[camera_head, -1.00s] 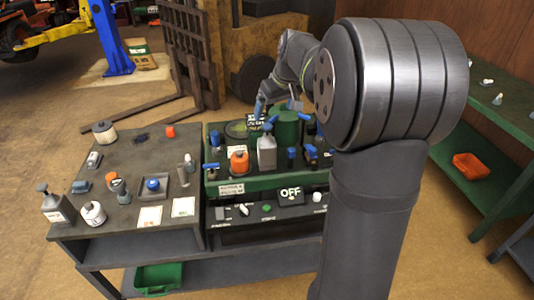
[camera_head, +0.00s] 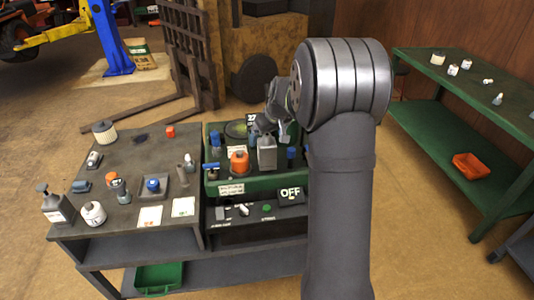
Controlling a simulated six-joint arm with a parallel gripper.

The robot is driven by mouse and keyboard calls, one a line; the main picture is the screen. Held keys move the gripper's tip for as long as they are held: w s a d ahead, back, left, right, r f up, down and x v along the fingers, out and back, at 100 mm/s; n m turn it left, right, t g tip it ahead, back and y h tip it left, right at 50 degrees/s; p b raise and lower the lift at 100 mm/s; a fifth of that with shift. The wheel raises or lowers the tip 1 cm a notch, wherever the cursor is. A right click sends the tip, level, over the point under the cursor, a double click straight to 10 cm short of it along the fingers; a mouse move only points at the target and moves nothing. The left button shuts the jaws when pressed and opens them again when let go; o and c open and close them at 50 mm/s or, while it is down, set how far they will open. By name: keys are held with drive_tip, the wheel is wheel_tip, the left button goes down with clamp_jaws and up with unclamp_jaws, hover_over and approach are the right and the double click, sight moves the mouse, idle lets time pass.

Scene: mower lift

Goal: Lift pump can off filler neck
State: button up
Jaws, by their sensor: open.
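A grey can (camera_head: 267,154) stands upright on the green bench unit (camera_head: 253,184), and it looks like the pump can. Its top is partly hidden by my gripper (camera_head: 271,129), which is open at or just above it. I cannot tell whether the fingers touch the can. The filler neck under the can cannot be made out.
My arm hides the unit's right side. Blue-topped fittings (camera_head: 212,167) stand close around the can. The left table (camera_head: 128,178) holds a dark pump bottle (camera_head: 56,207), a white can (camera_head: 92,213) and cards. A green shelf (camera_head: 425,125) stands at right.

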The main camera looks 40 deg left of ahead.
drive_tip(key=shift+a+f, duration=0.1)
drive_tip(key=shift+f, duration=0.2)
clamp_jaws()
drive_tip(key=shift+r, duration=0.1)
